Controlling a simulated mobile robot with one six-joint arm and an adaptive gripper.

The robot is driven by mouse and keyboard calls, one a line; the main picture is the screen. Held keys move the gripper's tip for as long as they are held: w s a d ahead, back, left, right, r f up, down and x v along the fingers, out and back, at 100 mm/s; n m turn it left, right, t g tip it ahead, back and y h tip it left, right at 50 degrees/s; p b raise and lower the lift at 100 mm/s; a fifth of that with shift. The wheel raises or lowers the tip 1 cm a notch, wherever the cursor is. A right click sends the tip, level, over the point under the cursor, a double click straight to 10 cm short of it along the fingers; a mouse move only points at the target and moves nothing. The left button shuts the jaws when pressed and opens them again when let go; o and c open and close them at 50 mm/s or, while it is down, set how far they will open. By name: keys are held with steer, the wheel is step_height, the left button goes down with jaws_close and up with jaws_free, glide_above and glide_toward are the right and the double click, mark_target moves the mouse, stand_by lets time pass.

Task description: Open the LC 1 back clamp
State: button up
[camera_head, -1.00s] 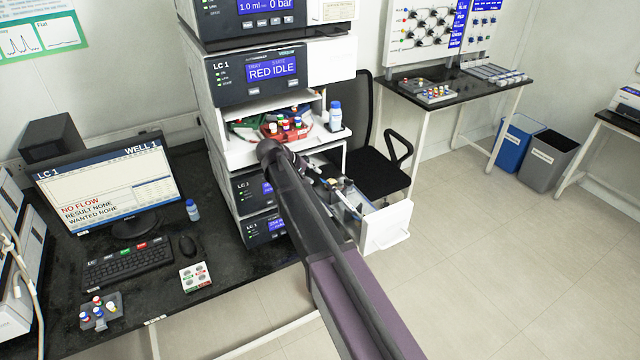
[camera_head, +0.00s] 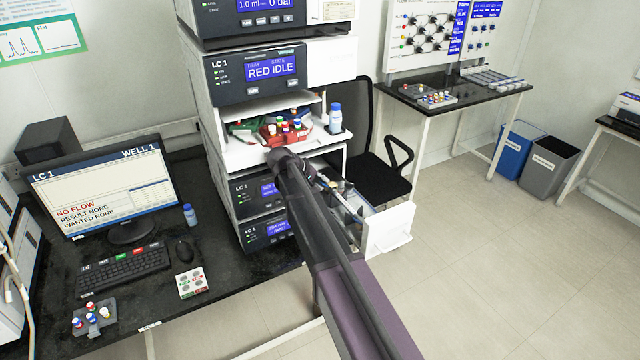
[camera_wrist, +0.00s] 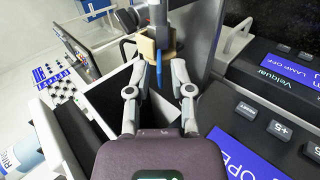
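In the wrist view my gripper (camera_wrist: 159,68) is open, with its two grey fingers apart. A tan block (camera_wrist: 148,48) with a dark upright part is just beyond the fingertips, and a thin blue piece (camera_wrist: 158,68) shows between them. I cannot tell whether the tan block is the LC 1 back clamp, or whether a finger touches it. In the head view the pulled-out white drawer (camera_head: 388,232) of the LC 1 stack holds pale and dark fittings (camera_head: 340,192). My arm crosses in front of the stack there and hides the gripper and part of the drawer.
The LC 1 tray unit (camera_head: 255,80) reads RED IDLE, above a shelf with a red vial rack (camera_head: 284,132) and a blue-capped bottle (camera_head: 335,118). A black chair (camera_head: 380,180) stands close behind the drawer. A monitor (camera_head: 105,190) is on the left bench.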

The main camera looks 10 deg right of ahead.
jaws_close()
steer(key=shift+a, duration=0.15)
steer(key=shift+r, duration=0.1)
steer(key=shift+d, duration=0.2)
